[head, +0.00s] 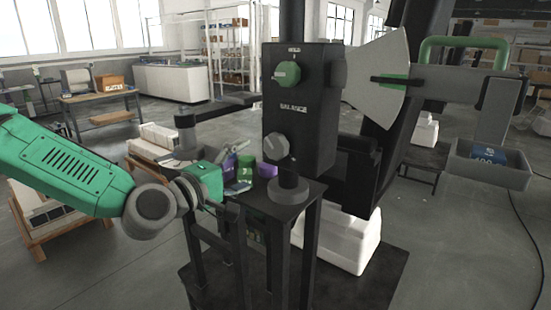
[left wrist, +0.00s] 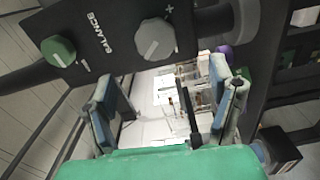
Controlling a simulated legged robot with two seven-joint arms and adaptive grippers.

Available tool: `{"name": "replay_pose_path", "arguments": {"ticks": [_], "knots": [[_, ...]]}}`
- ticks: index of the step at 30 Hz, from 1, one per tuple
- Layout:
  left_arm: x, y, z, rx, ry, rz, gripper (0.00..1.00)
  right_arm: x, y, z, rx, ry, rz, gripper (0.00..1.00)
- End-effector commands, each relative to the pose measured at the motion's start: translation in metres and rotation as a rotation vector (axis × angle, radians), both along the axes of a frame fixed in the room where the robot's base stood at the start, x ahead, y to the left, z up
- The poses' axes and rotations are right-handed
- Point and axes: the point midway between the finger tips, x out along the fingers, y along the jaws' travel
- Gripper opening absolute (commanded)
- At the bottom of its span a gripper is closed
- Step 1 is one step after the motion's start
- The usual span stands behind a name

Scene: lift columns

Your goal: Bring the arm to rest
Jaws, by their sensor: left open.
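My left arm, with a green shell, comes in from the left in the head view. Its left gripper (head: 237,168) is beside the black control box (head: 300,120), over the left side of the dark stand. In the left wrist view the left gripper (left wrist: 166,105) has its two fingers spread wide, with nothing held between them. The box, marked BALANCE, fills the upper left there, with a green knob (left wrist: 58,50) and a grey knob (left wrist: 154,39). My right gripper is not in view.
Purple (head: 267,170) and green (head: 245,172) cylinders stand close by the left gripper. A grey fan-shaped plate (head: 376,75), a green handle (head: 465,43) and a hanging tray (head: 490,174) are at the right. Open floor shows at lower left.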

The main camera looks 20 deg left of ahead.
Motion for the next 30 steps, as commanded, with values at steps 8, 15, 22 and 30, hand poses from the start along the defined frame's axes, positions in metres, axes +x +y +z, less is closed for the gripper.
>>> {"name": "replay_pose_path", "arguments": {"ticks": [8,15,22,30], "knots": [[-0.016,-0.021,-0.058,0.126,0.109,-0.055,0.77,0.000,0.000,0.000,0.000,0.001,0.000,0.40],[-0.097,-0.049,-0.214,0.511,0.403,-0.252,0.77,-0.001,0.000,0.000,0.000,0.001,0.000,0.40],[-0.222,-0.028,-0.336,0.922,0.674,-0.530,0.77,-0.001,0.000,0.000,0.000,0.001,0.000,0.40],[-0.339,0.030,-0.392,1.296,0.876,-0.842,0.77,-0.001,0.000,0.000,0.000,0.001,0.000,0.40]]}}
